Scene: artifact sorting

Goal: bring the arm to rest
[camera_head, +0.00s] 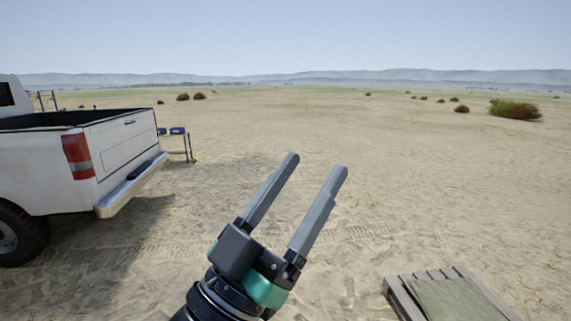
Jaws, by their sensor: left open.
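My left gripper (316,164) is in the lower middle of the head view. Its two long grey fingers point up and to the right and stand apart, with nothing between them. Sand shows in the gap. The gripper is clear of everything around it and touches nothing. My right gripper does not show.
A white pickup truck (112,147) stands at the left, its tailgate shut. A small table (187,146) with blue items is behind it. A wooden pallet (406,296) with a cloth-like cover lies at lower right. Open sand with scattered bushes (515,109) stretches beyond.

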